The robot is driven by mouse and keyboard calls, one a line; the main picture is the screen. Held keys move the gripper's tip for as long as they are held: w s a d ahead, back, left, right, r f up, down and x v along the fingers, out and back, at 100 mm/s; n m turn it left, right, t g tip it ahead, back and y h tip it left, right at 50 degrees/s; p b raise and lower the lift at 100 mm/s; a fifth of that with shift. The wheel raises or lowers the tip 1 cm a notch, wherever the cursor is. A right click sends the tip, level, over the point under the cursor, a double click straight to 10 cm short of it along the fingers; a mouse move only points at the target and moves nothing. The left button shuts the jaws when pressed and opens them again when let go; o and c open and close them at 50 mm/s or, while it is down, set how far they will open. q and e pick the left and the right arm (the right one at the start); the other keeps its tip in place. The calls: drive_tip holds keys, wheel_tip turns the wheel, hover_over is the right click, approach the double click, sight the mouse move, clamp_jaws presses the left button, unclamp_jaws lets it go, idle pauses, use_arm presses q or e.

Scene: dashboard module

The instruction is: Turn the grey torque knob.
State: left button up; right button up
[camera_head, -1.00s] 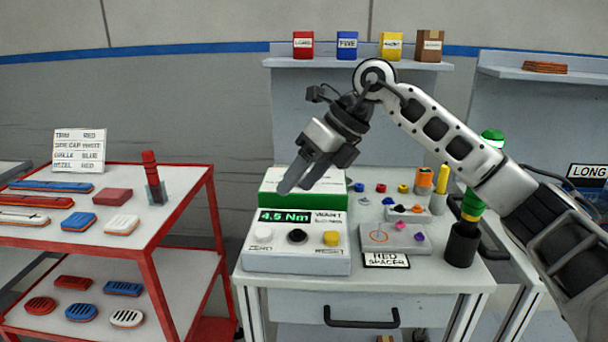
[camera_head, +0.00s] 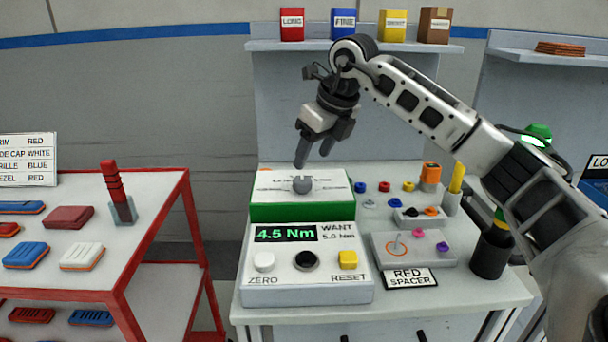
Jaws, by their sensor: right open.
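The grey torque knob (camera_head: 302,185) stands on the white top of a green-sided box (camera_head: 330,209) on the workbench. In front of it, the white meter unit (camera_head: 308,290) has a display (camera_head: 286,233) reading 4.5 Nm, beside the text WANT 5.0 Nm. The unit also carries a white button, a black button and a yellow button (camera_head: 348,260). My right gripper (camera_head: 313,164) points down with its fingers apart and empty, a little above the knob. I cannot tell whether a fingertip touches it. My left gripper is not in view.
A small fixture (camera_head: 414,250) with a RED SPACER card (camera_head: 410,278) lies right of the meter. Several small coloured parts lie behind it, and a black cup (camera_head: 490,254) stands at the right. A red-framed cart (camera_head: 150,235) is on the left. A shelf (camera_head: 360,46) holds boxes behind.

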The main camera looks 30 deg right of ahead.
sight(302, 180)
drive_tip(key=x, duration=0.7)
drive_tip(key=shift+r, duration=0.1)
drive_tip(key=c, duration=1)
